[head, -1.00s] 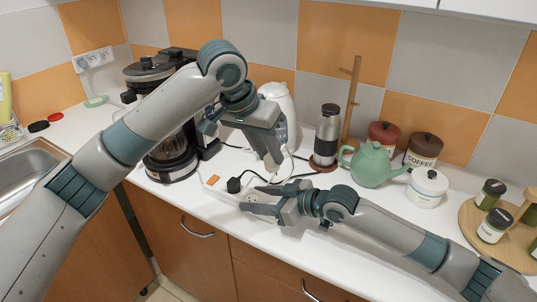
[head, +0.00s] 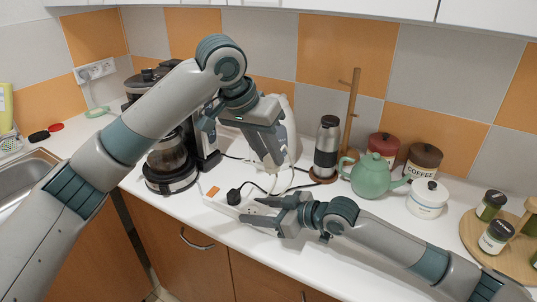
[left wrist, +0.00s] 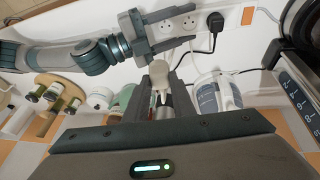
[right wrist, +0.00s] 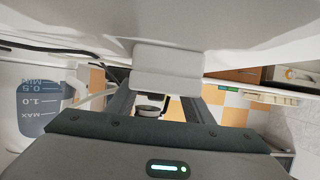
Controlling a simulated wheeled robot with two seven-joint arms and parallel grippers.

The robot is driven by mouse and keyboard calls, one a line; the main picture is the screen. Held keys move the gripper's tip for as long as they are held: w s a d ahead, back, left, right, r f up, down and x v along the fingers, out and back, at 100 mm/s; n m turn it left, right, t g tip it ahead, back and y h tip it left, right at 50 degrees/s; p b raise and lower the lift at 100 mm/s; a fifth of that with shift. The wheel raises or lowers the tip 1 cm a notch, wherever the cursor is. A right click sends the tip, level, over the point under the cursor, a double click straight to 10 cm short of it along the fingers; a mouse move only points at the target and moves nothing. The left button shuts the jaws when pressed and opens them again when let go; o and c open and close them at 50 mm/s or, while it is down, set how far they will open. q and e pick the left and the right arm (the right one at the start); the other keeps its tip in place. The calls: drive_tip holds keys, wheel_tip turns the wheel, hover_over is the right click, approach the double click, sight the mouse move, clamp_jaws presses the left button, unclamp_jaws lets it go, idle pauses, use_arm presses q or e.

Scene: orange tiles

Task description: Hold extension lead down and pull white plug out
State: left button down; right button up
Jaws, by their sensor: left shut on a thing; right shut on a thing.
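The white extension lead (head: 222,206) lies on the counter near its front edge. My right gripper (head: 250,210) is shut on the right part of the lead, whose white body (right wrist: 168,62) also shows between the fingers in the right wrist view. My left gripper (head: 274,160) is above the lead, shut on the white plug (left wrist: 158,76). In the left wrist view the plug looks apart from the lead, and bare socket faces (left wrist: 176,27) show there. Its pins are not clear.
A coffee maker (head: 170,172) stands at left, with a white kettle (head: 289,130) behind my left gripper. A flask (head: 327,146), green teapot (head: 374,175) and canisters stand behind my right arm. Cords loop around the lead. The counter's front edge is close.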

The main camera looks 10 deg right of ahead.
idle(0.3)
drive_tip(key=o, duration=1.4)
drive_tip(key=v, duration=1.2)
drive_tip(key=shift+f, duration=0.1)
drive_tip(key=shift+s+a, duration=0.1)
